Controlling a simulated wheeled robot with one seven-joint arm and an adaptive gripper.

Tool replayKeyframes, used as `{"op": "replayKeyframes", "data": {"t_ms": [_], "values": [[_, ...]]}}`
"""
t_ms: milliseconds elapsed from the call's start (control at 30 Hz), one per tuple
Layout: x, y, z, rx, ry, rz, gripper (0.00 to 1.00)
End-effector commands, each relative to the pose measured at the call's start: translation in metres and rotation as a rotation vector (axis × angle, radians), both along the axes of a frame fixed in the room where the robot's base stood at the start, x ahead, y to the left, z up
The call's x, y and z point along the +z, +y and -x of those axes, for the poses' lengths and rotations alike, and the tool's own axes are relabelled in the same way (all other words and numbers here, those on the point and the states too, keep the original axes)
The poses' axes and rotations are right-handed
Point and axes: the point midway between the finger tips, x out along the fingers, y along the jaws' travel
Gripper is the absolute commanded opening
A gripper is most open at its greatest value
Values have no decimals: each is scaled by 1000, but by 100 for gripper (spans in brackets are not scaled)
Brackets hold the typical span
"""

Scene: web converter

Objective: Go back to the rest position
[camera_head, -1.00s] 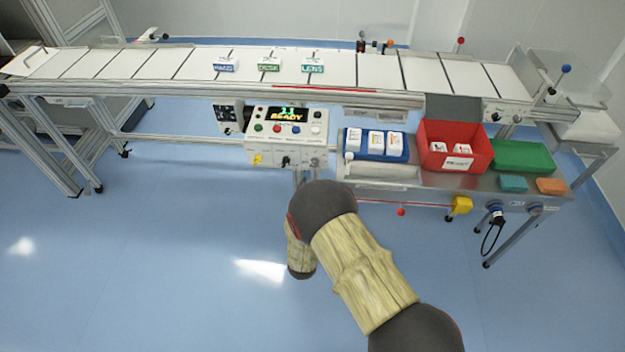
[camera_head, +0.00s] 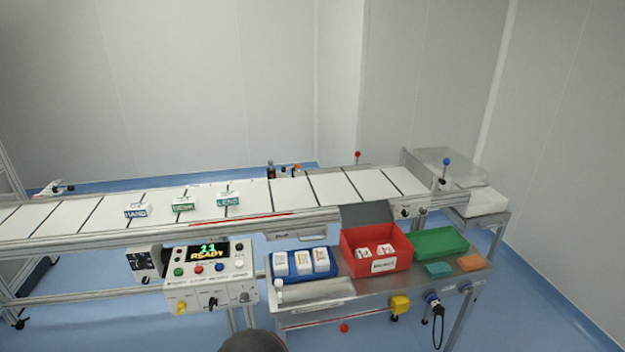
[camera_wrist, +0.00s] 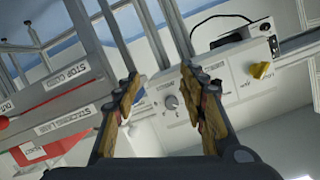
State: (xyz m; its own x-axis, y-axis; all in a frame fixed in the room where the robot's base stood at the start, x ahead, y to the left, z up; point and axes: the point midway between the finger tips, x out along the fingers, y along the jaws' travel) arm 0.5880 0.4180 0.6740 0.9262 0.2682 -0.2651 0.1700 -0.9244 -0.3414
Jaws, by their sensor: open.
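My gripper (camera_wrist: 165,100) shows in the wrist view with its two fingers apart and nothing between them. It faces the white control box (camera_wrist: 185,95), which has a knob and a yellow switch (camera_wrist: 260,70); how far apart they are I cannot tell. In the head view only a dark rounded part of my arm shows at the bottom edge, and the gripper is out of frame. The control box (camera_head: 212,283) there has a lit display reading "READY" (camera_head: 207,250).

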Motion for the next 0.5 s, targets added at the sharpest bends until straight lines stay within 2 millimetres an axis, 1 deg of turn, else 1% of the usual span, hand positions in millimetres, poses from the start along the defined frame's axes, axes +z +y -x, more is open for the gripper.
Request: {"op": "replayKeyframes", "data": {"t_ms": [33,67,100,167,233,300,367,467,500], "values": [[-29,-4,15,28,94,55,42],[-44,-5,25,47,154,88,42],[-63,-7,39,76,233,133,42],[-77,-7,59,119,337,188,42],[-83,-8,81,169,449,243,42],[-78,-14,99,214,552,294,42],[-67,-22,112,250,634,332,42],[-36,-41,132,306,757,389,42],[-20,-50,140,328,800,409,42]]}}
